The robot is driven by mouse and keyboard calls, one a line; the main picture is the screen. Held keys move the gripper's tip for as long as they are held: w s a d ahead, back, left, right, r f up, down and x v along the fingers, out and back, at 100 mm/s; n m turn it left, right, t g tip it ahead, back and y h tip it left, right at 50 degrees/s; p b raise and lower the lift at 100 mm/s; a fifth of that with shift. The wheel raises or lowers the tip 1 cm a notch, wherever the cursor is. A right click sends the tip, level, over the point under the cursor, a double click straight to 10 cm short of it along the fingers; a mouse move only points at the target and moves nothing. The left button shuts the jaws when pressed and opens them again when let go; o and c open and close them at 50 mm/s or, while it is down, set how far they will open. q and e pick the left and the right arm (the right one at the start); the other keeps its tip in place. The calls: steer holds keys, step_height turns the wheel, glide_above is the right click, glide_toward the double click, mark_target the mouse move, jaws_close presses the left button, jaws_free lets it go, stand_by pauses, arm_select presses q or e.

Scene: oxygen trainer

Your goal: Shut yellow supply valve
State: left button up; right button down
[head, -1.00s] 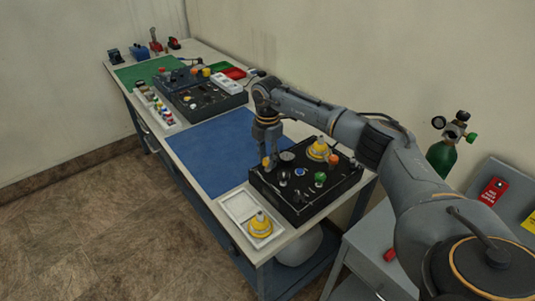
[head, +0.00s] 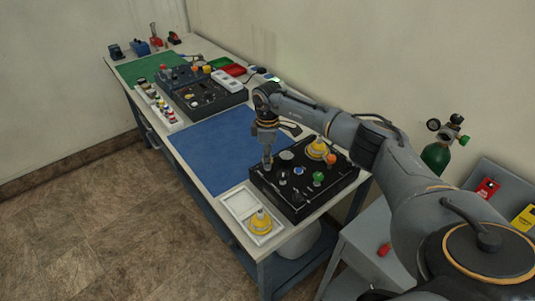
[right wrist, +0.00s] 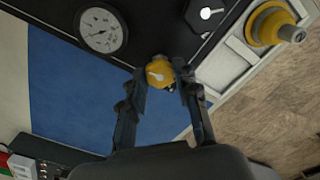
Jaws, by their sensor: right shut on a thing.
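The yellow supply valve (right wrist: 158,72) is a small yellow knob with a pale pointer mark on top, at the edge of the black trainer panel (head: 330,190). In the right wrist view it sits between the fingertips of my right gripper (right wrist: 161,76), which is shut on it. In the head view my right gripper (head: 267,166) points down at the panel's left corner and hides the knob. My left gripper is not in view.
A round gauge (right wrist: 102,28) and a dark knob with a white mark (right wrist: 206,12) are close by. The panel also has green (head: 318,178) and orange (head: 331,159) knobs. A white tray (head: 238,204) holds a yellow cone-shaped part (head: 260,222). The blue mat (head: 222,148) is bare.

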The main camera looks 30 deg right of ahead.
steer(key=shift+m, duration=0.5)
steer(key=c, duration=1)
jaws_free()
steer(key=shift+r, duration=0.1)
step_height(320, 180, up, 12)
steer(key=shift+f, duration=0.1)
